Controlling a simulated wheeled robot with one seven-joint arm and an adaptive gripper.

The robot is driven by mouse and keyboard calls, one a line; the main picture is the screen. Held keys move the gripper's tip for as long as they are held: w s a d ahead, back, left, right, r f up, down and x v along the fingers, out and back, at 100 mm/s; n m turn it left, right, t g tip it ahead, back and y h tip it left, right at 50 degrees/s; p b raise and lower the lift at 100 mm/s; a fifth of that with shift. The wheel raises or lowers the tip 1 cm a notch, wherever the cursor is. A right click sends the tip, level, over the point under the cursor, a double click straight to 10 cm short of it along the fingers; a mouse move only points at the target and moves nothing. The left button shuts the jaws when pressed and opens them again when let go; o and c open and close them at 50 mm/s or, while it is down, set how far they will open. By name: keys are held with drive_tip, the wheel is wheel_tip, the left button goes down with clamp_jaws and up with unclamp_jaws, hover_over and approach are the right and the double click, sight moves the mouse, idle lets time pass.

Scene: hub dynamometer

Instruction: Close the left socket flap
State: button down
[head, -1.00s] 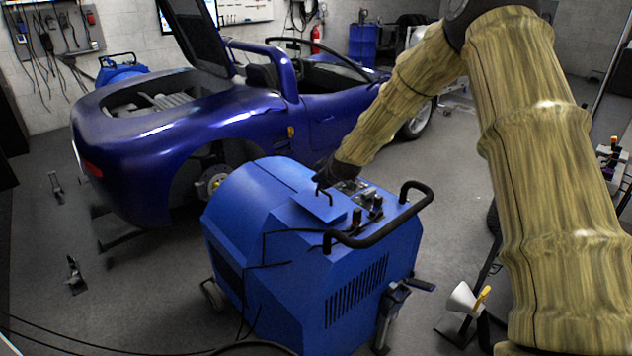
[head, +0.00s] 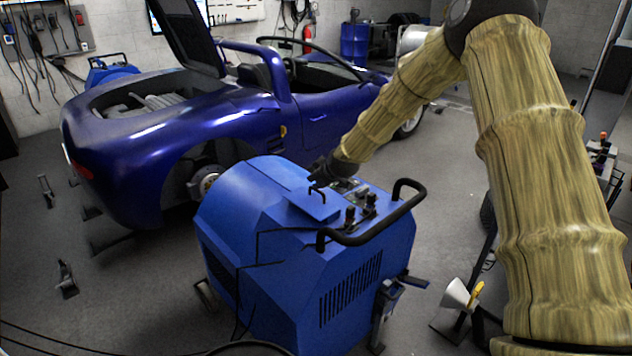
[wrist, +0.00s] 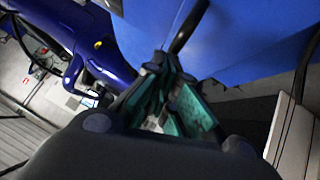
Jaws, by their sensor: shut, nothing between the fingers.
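The blue machine (head: 290,270) stands beside the car. On its top, a blue flap-like plate (head: 314,208) lies nearly flat; I cannot tell whether it is flush or which socket it covers. A small dark bent handle (head: 318,189) shows by its far edge. My gripper (head: 317,180) is low over this far edge, close to the handle; contact is unclear. In the wrist view my gripper's teal-padded fingers (wrist: 178,105) are shut and empty. A dark rod (wrist: 188,28) lies just beyond them against a blue surface (wrist: 250,40).
Dark knobs (head: 360,208) rise right of the plate, and a black bar handle (head: 375,230) runs along the machine's near right edge. The blue car (head: 150,150) is close behind on the left. Thin black cables hang down the machine's front. A white funnel (head: 457,294) stands at lower right.

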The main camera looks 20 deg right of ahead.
sight(315, 200)
drive_tip(key=shift+r+p, duration=0.35)
drive_tip(key=shift+r, duration=0.15)
drive_tip(key=w+a+r+v, duration=0.1)
drive_tip(key=v, duration=1.1)
drive_tip(key=shift+w+d+r, duration=0.25)
drive_tip(key=shift+d+r, duration=0.15)
